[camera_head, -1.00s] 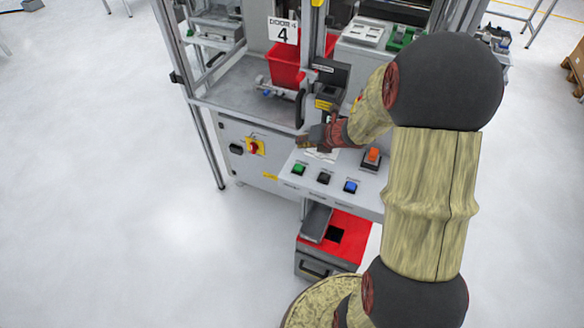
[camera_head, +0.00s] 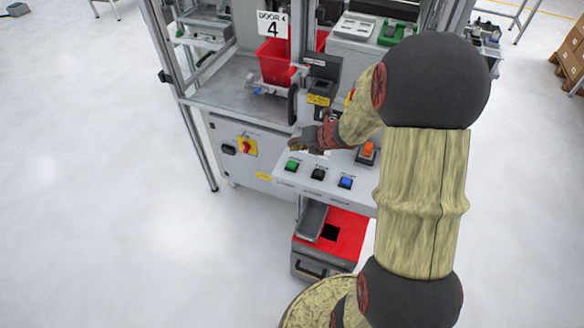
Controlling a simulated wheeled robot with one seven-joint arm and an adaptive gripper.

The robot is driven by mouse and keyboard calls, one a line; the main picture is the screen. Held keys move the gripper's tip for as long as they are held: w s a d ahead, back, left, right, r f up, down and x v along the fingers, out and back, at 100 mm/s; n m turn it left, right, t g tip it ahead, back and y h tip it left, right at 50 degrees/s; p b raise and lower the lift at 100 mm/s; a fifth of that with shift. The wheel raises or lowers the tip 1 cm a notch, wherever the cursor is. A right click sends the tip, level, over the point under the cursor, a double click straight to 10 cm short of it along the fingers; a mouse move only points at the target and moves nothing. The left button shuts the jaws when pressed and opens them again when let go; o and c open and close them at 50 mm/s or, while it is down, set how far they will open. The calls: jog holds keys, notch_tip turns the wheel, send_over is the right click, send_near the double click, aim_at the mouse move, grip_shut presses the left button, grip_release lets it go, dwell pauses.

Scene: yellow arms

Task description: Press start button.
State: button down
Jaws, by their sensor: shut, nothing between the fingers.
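A sloped grey control panel (camera_head: 325,194) on the machine carries a row of buttons: green (camera_head: 292,166), black (camera_head: 318,174) and blue (camera_head: 345,183). The labels near them are too small to read, so I cannot tell which one is marked start. An orange-red button (camera_head: 368,149) sits in a dark housing at the panel's right. My gripper (camera_head: 294,146) is shut and empty. It appears above and behind the green button in the picture, apart from it. Part of the panel's back is hidden by my gripper and arm.
A yellow and red rotary switch (camera_head: 246,147) is on the cabinet front at left. A black door handle (camera_head: 292,104) and a red bin (camera_head: 275,66) are behind my gripper. A red box (camera_head: 345,236) stands below the panel. The floor at left is clear.

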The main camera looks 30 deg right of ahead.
aim_at(294, 163)
jog(key=shift+f+b, duration=2.1)
jog(key=shift+f, duration=0.65)
jog(key=shift+f+b, duration=0.3)
jog(key=shift+f, duration=0.15)
jog(key=shift+f+b, duration=0.35)
jog(key=shift+f, duration=0.1)
jog(key=shift+r, duration=0.15)
jog(key=shift+r+p, duration=0.75)
jog(key=shift+p, duration=0.15)
notch_tip(294, 163, up, 5)
jog(key=p, duration=0.5)
jog(key=shift+r, duration=0.1)
